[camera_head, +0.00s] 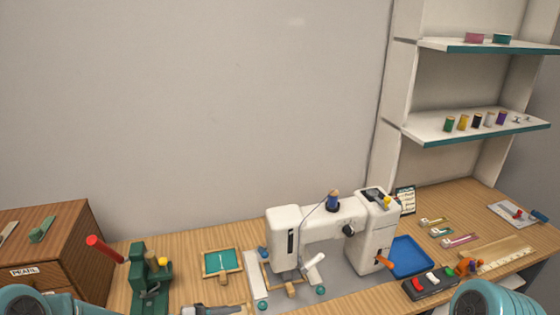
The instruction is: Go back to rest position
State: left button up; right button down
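The teal, rounded parts at the bottom left and bottom right corners are my own arm links. Neither gripper's fingertips show in the head view. A white sewing machine (310,235) stands on the wooden table (195,243), with a blue spool on top and an orange lever low on its right side. I see nothing held by my arms.
A wooden drawer box (75,240) stands at left, near a green press with a red handle (105,248). A teal tray (222,263), a blue tray (408,256) and a ruler (505,254) lie on the table. Shelves (470,127) with several spools rise at right.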

pick_arm(q)
jog(key=s+d+f+t+y+b, duration=0.1)
jog(key=s+d+f+y, duration=0.15)
jog(key=f, duration=0.35)
jog(key=s+d+f+t+y+b, duration=0.1)
jog(key=s+d+f+y, duration=0.15)
jog(key=f, duration=0.45)
jog(key=s+a+f+m+g+y, duration=0.2)
jog(key=s+a+f+m+g, duration=0.1)
jog(key=s, duration=0.4)
jog(key=s+a+f+m+g+y, duration=0.2)
jog(key=s+f+m+g+y, duration=0.1)
jog(key=s+f+m, duration=0.2)
jog(key=s+m, duration=0.2)
jog(key=s, duration=0.1)
jog(key=shift+a+m+g+y, duration=0.3)
jog(key=shift+a+m, duration=0.1)
